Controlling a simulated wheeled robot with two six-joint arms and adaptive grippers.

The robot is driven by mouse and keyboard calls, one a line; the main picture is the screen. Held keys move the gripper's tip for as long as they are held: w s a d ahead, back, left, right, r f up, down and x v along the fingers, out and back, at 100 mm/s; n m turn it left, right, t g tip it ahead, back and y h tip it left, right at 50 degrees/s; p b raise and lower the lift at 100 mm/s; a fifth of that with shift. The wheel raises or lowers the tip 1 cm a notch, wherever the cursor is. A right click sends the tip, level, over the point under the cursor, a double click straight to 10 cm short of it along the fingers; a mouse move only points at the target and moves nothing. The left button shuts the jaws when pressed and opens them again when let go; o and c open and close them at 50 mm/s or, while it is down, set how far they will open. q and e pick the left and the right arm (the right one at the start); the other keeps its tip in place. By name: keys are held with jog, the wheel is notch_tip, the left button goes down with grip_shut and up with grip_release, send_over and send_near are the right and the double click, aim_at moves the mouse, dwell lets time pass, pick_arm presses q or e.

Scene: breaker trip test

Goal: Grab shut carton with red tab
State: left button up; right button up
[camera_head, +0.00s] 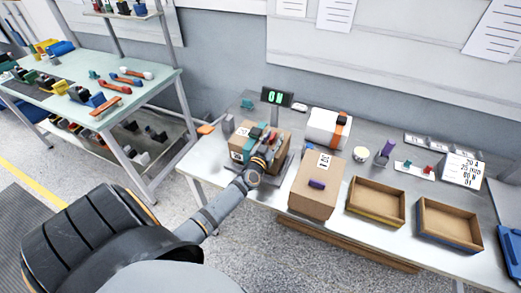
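A brown carton (240,143) with a white label and teal and red parts on top stands on a grey plate at the left of the workbench. My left gripper (268,148) is over its right front side and hides part of it. A small red patch (273,135) shows beside the fingers; I cannot tell if it is a tab on the carton. The fingers are too small and dark to tell whether they are open or shut, or touching the carton. A taller closed carton (309,199) with a purple tab stands to the right. My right gripper is not in view.
A small display (277,97) with green characters stands behind the carton. A white box with an orange band (325,127) is behind the taller carton. Two open boxes, the nearer-left one (375,219) and the right one (447,238), line the front edge. A side table (150,78) holds tools.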

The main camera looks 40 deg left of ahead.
pick_arm(q)
jog(key=shift+s+r, duration=0.15)
jog(key=shift+s, duration=0.05)
jog(key=shift+c, duration=0.7)
grip_shut()
jog(key=shift+w+r, duration=0.1)
jog(key=shift+r, duration=0.05)
